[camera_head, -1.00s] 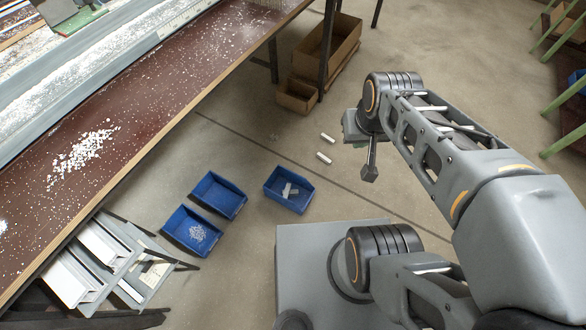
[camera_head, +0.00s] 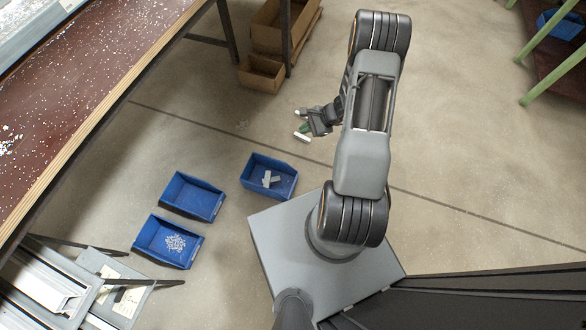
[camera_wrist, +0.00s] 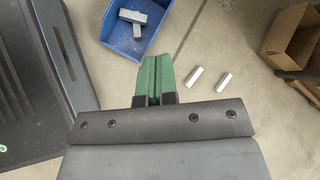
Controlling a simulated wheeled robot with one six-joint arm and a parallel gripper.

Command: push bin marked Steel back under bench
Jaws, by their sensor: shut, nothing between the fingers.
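Three blue bins stand on the floor right of the bench (camera_head: 75,85). One bin (camera_head: 265,190) holds grey metal pieces (camera_head: 271,179), another bin (camera_head: 192,195) looks empty, and the third bin (camera_head: 160,257) holds small pale bits. I cannot read a Steel mark on any of them. My gripper (camera_head: 303,127) is above the floor, up and to the right of the bin with metal pieces. Its green fingers are shut and empty in the wrist view (camera_wrist: 153,72).
Pale metal offcuts lie on the floor by my gripper, two of them clear in the wrist view (camera_wrist: 196,76). Cardboard boxes (camera_head: 262,74) stand near the bench legs. A grey rack (camera_head: 60,290) stands at lower left.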

